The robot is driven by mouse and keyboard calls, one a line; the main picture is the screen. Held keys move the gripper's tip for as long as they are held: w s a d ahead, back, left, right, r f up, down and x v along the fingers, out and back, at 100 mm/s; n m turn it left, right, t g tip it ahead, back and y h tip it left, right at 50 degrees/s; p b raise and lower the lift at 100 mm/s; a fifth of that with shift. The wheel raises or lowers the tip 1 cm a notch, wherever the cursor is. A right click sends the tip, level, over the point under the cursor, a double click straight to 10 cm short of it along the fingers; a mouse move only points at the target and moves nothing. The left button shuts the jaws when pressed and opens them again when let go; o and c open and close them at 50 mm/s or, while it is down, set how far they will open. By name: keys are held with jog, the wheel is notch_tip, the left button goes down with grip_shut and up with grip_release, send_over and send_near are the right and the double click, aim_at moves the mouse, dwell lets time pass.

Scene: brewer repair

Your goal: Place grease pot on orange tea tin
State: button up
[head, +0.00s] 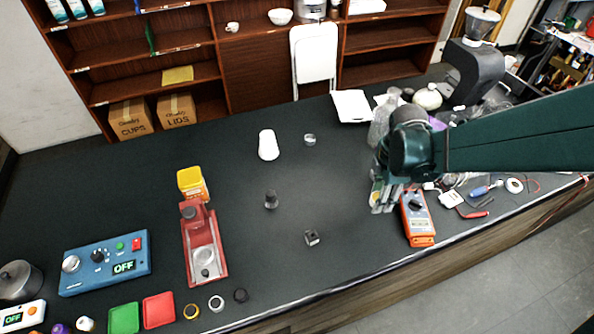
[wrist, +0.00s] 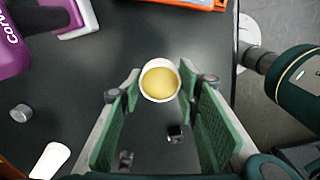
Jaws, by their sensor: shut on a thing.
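The grease pot (wrist: 160,82), a small round white pot with yellow grease, sits between the green finger pads of my gripper (wrist: 160,88) in the wrist view. My gripper is shut on it. In the head view my gripper (head: 384,198) is over the right part of the dark counter, just left of an orange multimeter; the pot is mostly hidden there. The orange tea tin (head: 197,190), with a yellow lid (head: 189,178), stands at left centre of the counter, far left of my gripper. It is not seen in the wrist view.
A red device (head: 203,247) stands right in front of the tin. A white cylinder (head: 268,145), a small dark weight (head: 271,199) and a small black block (head: 311,238) stand on the middle counter. The orange multimeter (head: 417,218) is beside my gripper. Bare counter lies between them.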

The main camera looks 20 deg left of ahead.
jog(key=a+r+n, duration=0.3)
jog(key=a+n, duration=0.1)
jog(key=a, duration=1.2)
jog(key=a+r+n, duration=0.3)
jog(key=a+n, duration=0.1)
jog(key=a, duration=1.1)
jog(key=s+a+r+n, duration=0.2)
jog(key=s+a, duration=0.3)
jog(key=a, duration=0.4)
jog(key=s+a+r+n, duration=0.2)
jog(key=s+a, duration=0.4)
jog(key=a, duration=0.4)
jog(key=s+a+r+n, duration=0.1)
jog(key=s+a+n, duration=0.2)
jog(key=s+a, duration=0.3)
jog(key=a, duration=0.3)
jog(key=shift+s+a+r, duration=0.2)
jog(key=shift+a+r, duration=0.15)
jog(key=shift+r, duration=0.05)
jog(key=shift+f, duration=0.1)
send_over(189, 177)
jog(key=shift+f+p, duration=0.35)
jog(key=shift+f, duration=2.7)
jog(key=shift+f, duration=0.15)
